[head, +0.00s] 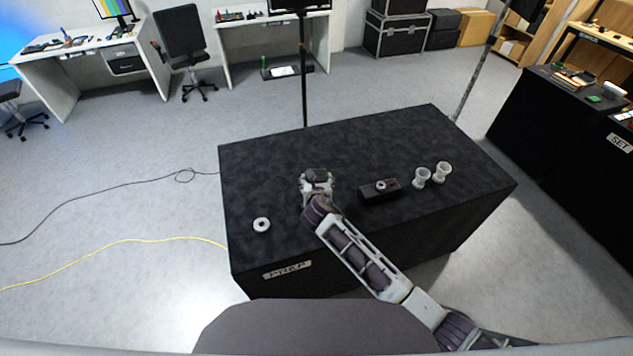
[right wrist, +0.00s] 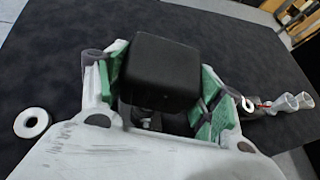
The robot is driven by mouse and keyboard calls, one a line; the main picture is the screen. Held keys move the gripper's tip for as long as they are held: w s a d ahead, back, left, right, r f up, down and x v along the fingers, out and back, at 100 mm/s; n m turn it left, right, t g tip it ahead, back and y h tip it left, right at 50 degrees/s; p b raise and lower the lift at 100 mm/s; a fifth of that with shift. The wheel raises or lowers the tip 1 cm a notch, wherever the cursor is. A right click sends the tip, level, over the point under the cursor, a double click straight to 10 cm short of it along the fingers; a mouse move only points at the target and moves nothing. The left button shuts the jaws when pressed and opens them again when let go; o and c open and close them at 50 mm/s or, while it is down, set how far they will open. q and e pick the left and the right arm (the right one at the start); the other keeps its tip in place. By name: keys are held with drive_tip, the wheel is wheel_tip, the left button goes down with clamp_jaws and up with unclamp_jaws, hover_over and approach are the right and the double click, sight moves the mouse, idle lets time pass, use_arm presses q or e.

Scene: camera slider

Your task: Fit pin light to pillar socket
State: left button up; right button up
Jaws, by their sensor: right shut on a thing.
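My right gripper (head: 317,183) is over the black table, left of its middle. In the right wrist view its green-padded fingers (right wrist: 163,95) are shut on a black, rounded box-shaped thing (right wrist: 160,68), which may be the pin light. Its underside is mostly hidden by the gripper. A dark block (head: 370,193) with a pale round fitting (head: 381,186) on it lies to the right of the gripper, apart from it. I cannot tell for sure which thing is the pillar socket. My left gripper is not in view.
A white ring (head: 262,225) lies left of the gripper. Two white cup-shaped pieces (head: 421,177) (head: 442,172) stand at the right. The black table (head: 300,150) is otherwise clear. A dark pole (head: 304,85) rises behind it.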

drive_tip(key=shift+r+p, duration=0.1)
drive_tip(key=shift+p, duration=0.35)
idle(0.5)
drive_tip(key=shift+f, duration=1.35)
idle(5.7)
